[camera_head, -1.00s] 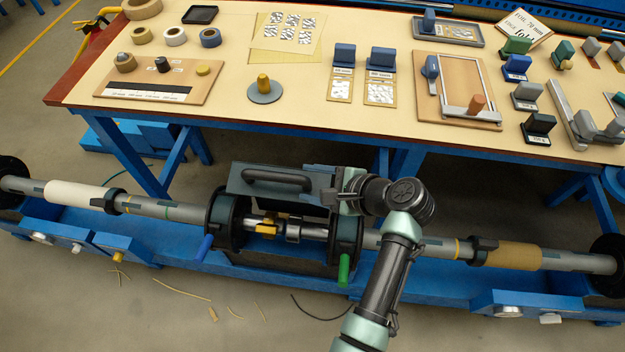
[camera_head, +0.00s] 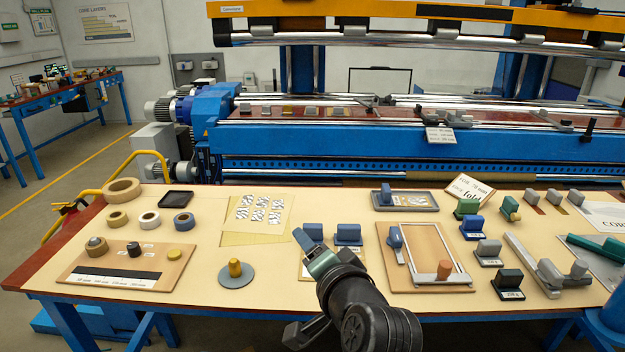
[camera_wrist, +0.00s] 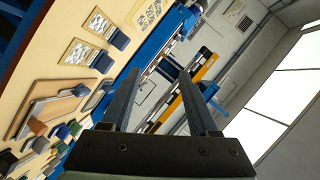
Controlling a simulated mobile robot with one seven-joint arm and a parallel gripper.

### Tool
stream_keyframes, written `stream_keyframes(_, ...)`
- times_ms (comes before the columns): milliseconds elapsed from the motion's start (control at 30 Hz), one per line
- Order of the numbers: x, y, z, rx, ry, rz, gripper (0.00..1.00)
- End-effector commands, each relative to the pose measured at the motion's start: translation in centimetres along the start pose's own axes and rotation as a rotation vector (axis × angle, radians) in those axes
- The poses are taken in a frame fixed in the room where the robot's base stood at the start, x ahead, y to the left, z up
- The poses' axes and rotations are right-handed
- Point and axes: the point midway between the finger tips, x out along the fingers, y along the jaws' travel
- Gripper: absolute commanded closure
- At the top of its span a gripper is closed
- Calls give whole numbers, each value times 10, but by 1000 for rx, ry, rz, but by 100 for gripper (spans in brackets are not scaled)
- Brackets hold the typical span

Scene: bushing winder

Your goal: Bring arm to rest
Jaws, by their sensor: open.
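My gripper (camera_head: 305,240) is in front of the table's middle in the head view, at the end of my raised arm. In the wrist view its two dark fingers stand apart with nothing between them (camera_wrist: 158,76). The gripper overlaps one of the two blue-handled blocks in the head view and partly hides it; the other block (camera_head: 348,234) shows just to its right. Whether the gripper touches anything on the table cannot be told from the head view, but the wrist view shows its fingers clear of the tabletop.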

Motion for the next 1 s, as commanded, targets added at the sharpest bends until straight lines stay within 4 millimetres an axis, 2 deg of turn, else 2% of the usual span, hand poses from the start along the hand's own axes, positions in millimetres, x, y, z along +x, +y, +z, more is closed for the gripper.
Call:
stream_keyframes(33, -15, -34, -20, -119, 96, -52, 39)
stream_keyframes(167, -64, -112, -61, -396, 344, -154, 39)
stream_keyframes(200, -83, -134, -70, -473, 423, -180, 39)
stream_keyframes(267, -114, -167, -82, -582, 543, -216, 39)
stream_keyframes(300, -136, -187, -87, -650, 624, -236, 39)
stream_keyframes(400, -192, -231, -95, -797, 819, -274, 39)
stream_keyframes(500, -241, -260, -97, -901, 985, -293, 39)
stream_keyframes(600, -277, -278, -95, -966, 1102, -299, 39)
stream_keyframes(700, -297, -286, -93, -999, 1168, -299, 39)
stream_keyframes(800, -304, -289, -92, -1011, 1191, -298, 39)
stream_keyframes(1000, -303, -288, -92, -1010, 1189, -297, 39)
